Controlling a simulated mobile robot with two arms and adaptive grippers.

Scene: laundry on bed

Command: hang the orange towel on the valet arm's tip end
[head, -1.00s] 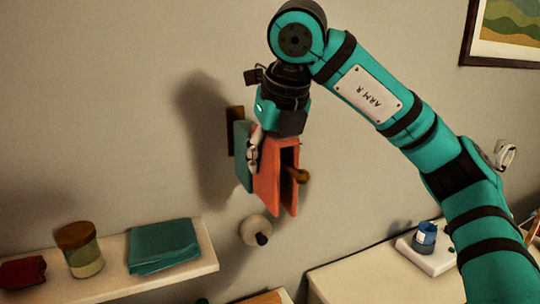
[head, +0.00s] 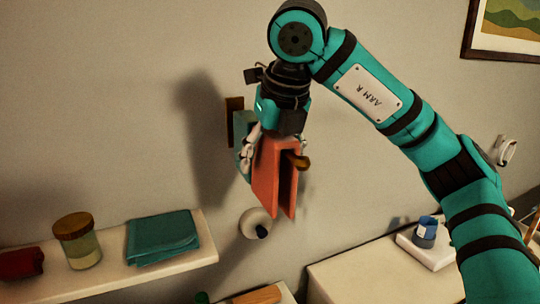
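The orange towel (head: 268,178) hangs folded in the head view, with a flap on each side of the wooden valet arm (head: 300,162). The valet arm's rounded tip pokes out at the towel's near end, close under the top fold. My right gripper (head: 277,146) is just above the towel, pointing down. Its fingers show apart, one to each side of the towel's top, and look open. A teal towel (head: 242,130) hangs behind the orange one, nearer the wall plate (head: 233,108), and is partly hidden. My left gripper is out of view.
A round wall knob (head: 255,222) sits below the towels. At lower left a shelf (head: 100,279) holds a folded teal cloth (head: 162,237), a lidded jar (head: 77,242) and a red item (head: 20,263).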

